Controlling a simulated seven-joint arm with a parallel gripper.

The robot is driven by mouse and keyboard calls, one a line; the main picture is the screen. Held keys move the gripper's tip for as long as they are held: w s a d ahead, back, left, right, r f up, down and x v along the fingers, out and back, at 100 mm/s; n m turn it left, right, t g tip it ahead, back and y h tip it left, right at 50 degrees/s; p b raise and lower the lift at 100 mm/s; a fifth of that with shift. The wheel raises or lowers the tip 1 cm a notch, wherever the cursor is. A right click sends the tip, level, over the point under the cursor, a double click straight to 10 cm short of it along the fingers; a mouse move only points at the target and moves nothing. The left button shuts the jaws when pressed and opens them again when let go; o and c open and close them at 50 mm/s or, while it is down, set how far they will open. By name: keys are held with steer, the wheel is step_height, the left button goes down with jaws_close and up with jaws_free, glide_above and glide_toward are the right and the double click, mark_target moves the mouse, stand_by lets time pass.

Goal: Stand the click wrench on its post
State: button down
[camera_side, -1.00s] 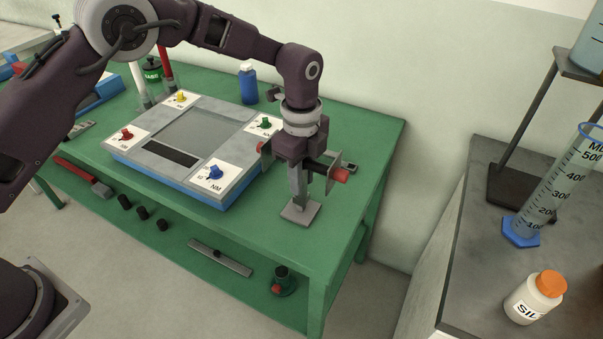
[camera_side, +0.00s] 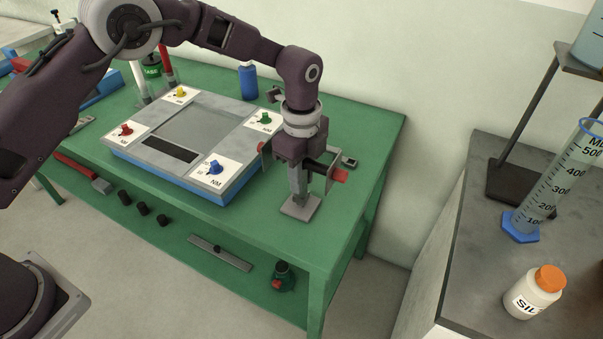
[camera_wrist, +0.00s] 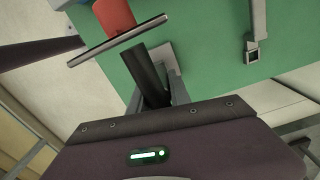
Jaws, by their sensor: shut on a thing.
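My gripper (camera_side: 299,183) points down at the front right of the green bench. In the wrist view it is shut on a dark bar (camera_wrist: 148,72), which I take to be the click wrench. A flat grey plate (camera_wrist: 125,39) and a red end (camera_wrist: 114,14) lie in line with the bar. In the side view the red end (camera_side: 340,176) sticks out to the right of my gripper. A square grey foot (camera_side: 300,208), seemingly that of the post, lies directly below. The fingers hide most of the upright, so I cannot tell whether the wrench touches it.
A grey panel (camera_side: 190,128) with coloured knobs lies to the left, close to my gripper. A blue bottle (camera_side: 248,84) stands behind. A small grey and black item (camera_side: 349,162) lies to the right. The bench's front right corner is clear.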

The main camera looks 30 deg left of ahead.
steer(key=shift+f, duration=0.5)
steer(key=c, duration=1.1)
jaws_free()
step_height(320, 180, up, 8)
steer(key=shift+a+f, duration=0.1)
steer(key=shift+f, duration=0.15)
steer(key=s+a+r+n+t, duration=0.1)
steer(key=s+a+r+n, duration=0.35)
steer(key=r, duration=0.35)
steer(key=s+a+r+n+t, duration=0.2)
steer(key=s+a+r+n, duration=0.2)
steer(key=s+a+r, duration=0.3)
steer(key=s+a+n+t, duration=0.1)
steer(key=s+a+n, duration=0.1)
steer(key=s, duration=0.4)
steer(key=s+a+n, duration=0.2)
steer(key=s+n, duration=0.3)
steer(key=s, duration=0.2)
steer(key=s+a+n+t, duration=0.1)
steer(key=s+n, duration=0.3)
steer(key=s, duration=0.3)
steer(key=shift+a+r+t, duration=0.25)
steer(key=shift+a+t, duration=0.05)
steer(key=shift+a, duration=0.1)
